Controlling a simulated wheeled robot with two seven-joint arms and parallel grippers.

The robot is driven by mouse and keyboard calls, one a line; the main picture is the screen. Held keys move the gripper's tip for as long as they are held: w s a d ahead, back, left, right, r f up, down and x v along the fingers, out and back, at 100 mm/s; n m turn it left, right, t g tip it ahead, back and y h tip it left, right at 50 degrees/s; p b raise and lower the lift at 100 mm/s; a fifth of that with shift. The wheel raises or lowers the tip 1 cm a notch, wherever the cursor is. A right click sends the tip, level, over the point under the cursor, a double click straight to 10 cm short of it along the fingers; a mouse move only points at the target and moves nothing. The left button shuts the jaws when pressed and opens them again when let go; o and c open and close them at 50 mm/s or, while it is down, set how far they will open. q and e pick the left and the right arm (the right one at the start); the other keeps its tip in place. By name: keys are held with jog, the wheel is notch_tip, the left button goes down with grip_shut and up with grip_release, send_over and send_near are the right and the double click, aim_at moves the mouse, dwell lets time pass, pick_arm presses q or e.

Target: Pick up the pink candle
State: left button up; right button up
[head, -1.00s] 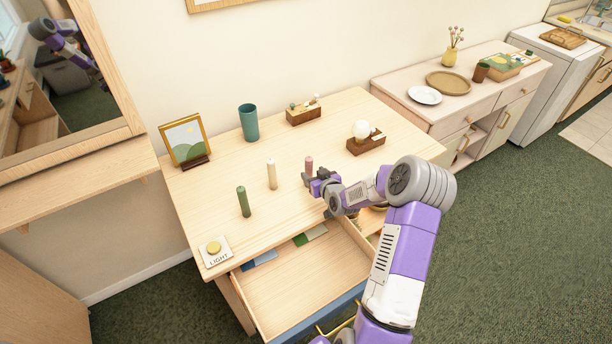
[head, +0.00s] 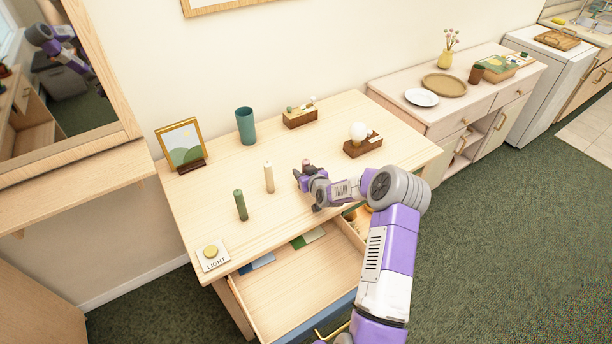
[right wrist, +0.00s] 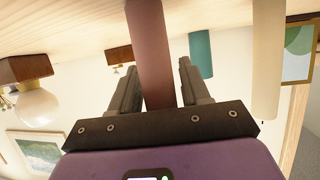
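The pink candle (head: 306,162) stands upright on the wooden desk (head: 222,215), mostly hidden behind my right gripper (head: 303,178) in the head view. In the right wrist view, which is upside down, the pink candle (right wrist: 149,35) rises between the two dark fingers of my right gripper (right wrist: 157,72). The fingers are open, one on each side of it. The left finger looks very close to the candle; I cannot tell if it touches. My left gripper is not in view.
A cream candle (head: 269,177) and a green candle (head: 240,205) stand to the left. A drawer (head: 290,290) is open in front.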

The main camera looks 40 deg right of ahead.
jog(key=c, duration=0.7)
jog(key=shift+c, duration=0.2)
jog(key=shift+r, duration=0.1)
